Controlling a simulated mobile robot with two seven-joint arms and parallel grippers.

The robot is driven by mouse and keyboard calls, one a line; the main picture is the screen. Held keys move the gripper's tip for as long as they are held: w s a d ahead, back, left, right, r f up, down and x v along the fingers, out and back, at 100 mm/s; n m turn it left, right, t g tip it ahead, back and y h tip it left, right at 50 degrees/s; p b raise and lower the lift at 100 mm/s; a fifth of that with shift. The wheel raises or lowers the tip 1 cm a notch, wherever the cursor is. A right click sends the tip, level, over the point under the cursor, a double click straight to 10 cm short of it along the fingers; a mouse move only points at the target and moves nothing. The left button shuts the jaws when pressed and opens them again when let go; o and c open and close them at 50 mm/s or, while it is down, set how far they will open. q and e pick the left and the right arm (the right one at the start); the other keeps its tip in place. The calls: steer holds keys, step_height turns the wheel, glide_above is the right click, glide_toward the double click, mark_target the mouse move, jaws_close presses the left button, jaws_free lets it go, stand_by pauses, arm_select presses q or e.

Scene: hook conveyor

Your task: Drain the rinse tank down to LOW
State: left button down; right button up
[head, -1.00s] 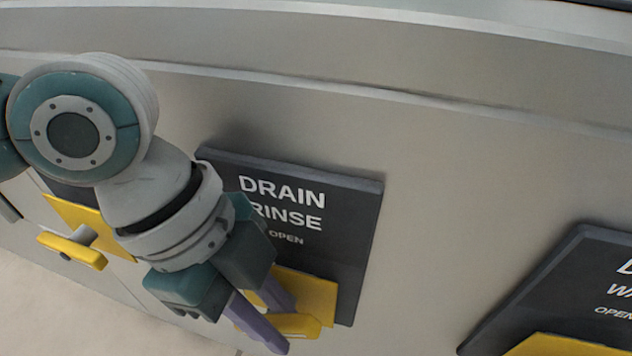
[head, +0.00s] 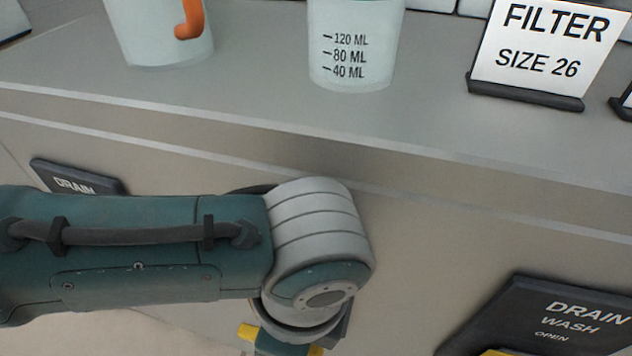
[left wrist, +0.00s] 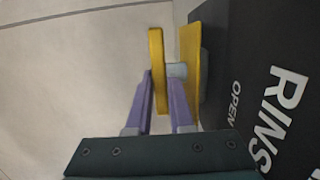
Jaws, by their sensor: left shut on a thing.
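In the left wrist view, the yellow drain handle (left wrist: 157,60) on its short grey stem stands off a yellow plate (left wrist: 190,62). The plate is on the dark rinse drain sign (left wrist: 262,100), lettered RINS and OPEN, cut off by the frame. My left gripper (left wrist: 160,92) is shut on the handle, its purple fingers on either side. In the head view, my left arm hides most of this drain, and only bits of yellow (head: 248,332) show at the bottom. Which vessel is the rinse tank, and its level, I cannot tell. My right gripper is not in view.
On the ledge stand a pale vessel (head: 355,60) marked 120, 80 and 40 ML, another with an orange part (head: 160,35), and a FILTER SIZE 26 sign (head: 540,50). A DRAIN WASH sign (head: 560,315) is right of my arm; another DRAIN sign (head: 75,180) is left.

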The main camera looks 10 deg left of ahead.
arm_select(q)
steer(key=shift+y, duration=0.4)
steer(key=c, duration=0.8)
jaws_free()
steer(key=shift+f, duration=0.1)
steer(key=p+v, duration=0.5)
steer(key=v, duration=0.4)
steer(key=shift+d+r, duration=0.2)
steer(key=shift+r, duration=0.25)
